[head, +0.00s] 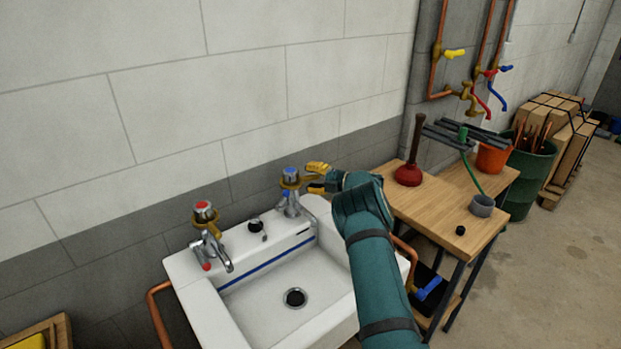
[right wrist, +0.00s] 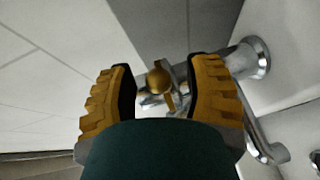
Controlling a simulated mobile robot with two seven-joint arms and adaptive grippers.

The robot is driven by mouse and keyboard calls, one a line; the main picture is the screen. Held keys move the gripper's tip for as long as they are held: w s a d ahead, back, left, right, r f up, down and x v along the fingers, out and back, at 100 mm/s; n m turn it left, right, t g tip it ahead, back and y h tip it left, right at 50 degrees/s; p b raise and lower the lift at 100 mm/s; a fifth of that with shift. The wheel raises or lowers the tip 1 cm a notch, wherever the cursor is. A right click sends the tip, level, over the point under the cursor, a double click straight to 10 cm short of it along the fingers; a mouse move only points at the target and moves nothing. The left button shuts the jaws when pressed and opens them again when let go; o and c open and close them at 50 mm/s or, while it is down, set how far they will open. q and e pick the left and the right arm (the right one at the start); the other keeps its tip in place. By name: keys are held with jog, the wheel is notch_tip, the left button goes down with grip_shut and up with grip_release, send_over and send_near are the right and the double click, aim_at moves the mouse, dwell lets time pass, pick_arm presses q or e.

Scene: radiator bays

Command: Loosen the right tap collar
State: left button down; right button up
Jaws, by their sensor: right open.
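The right tap (head: 290,196) is chrome with a blue top and stands at the back right corner of the white sink. Its brass collar (head: 291,184) sits just under the blue top. My right gripper (head: 315,178) comes in from the right, with yellow fingers open and empty, close beside the collar. In the right wrist view, a brass part of the collar (right wrist: 160,82) appears between the two spread fingers (right wrist: 162,88). I cannot tell whether either finger touches it. The left tap (head: 208,240) has a red top and a brass collar. My left gripper is out of view.
The white sink (head: 200,290) has a dark drain (head: 295,298) and stands against the block wall.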

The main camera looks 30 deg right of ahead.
jog(key=v, duration=1.1)
jog(key=shift+s+d, duration=0.15)
jog(key=shift+s, duration=0.2)
